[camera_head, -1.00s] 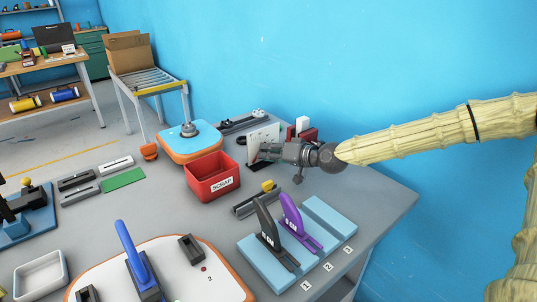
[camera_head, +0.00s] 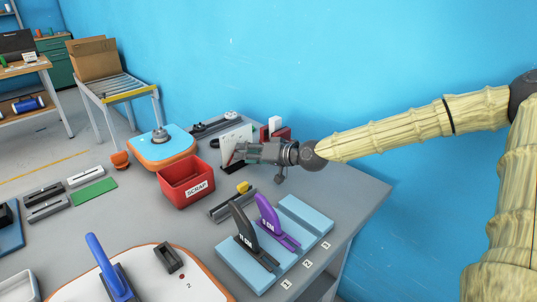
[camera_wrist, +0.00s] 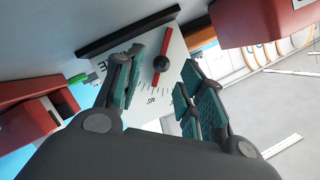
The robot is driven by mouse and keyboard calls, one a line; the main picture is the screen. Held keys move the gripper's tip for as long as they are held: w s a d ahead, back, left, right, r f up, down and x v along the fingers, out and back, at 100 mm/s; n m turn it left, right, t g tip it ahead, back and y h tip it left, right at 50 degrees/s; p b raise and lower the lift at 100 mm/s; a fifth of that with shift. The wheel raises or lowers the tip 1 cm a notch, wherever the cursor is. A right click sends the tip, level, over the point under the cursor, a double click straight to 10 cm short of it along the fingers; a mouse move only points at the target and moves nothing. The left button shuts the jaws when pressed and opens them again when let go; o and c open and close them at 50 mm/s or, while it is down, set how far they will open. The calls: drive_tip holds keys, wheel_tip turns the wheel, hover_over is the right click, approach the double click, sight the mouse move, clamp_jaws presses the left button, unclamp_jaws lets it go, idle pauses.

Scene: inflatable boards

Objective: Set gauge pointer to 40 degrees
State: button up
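The gauge is a white upright panel (camera_head: 229,137) at the back of the grey table. In the wrist view the gauge panel (camera_wrist: 180,68) appears tilted, with tick marks along its lower part and figures upside down. Its red pointer (camera_wrist: 155,79) crosses a black hub and runs nearly upright in the picture, one end at the ticks; its exact reading is unclear. My gripper (camera_head: 236,153) is at the panel's front. In the wrist view my gripper's teal fingers (camera_wrist: 158,92) are apart, on either side of the pointer, with visible gaps to it.
A red SCRAP bin (camera_head: 184,187) stands in front and left of my gripper. A red block (camera_head: 283,134) stands behind it. A light blue rack (camera_head: 302,216) with black and purple pieces lies nearer. A small yellow-topped rail (camera_head: 226,207) lies between.

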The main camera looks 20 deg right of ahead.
drive_tip(key=shift+v, duration=4.95)
drive_tip(key=shift+d, duration=0.1)
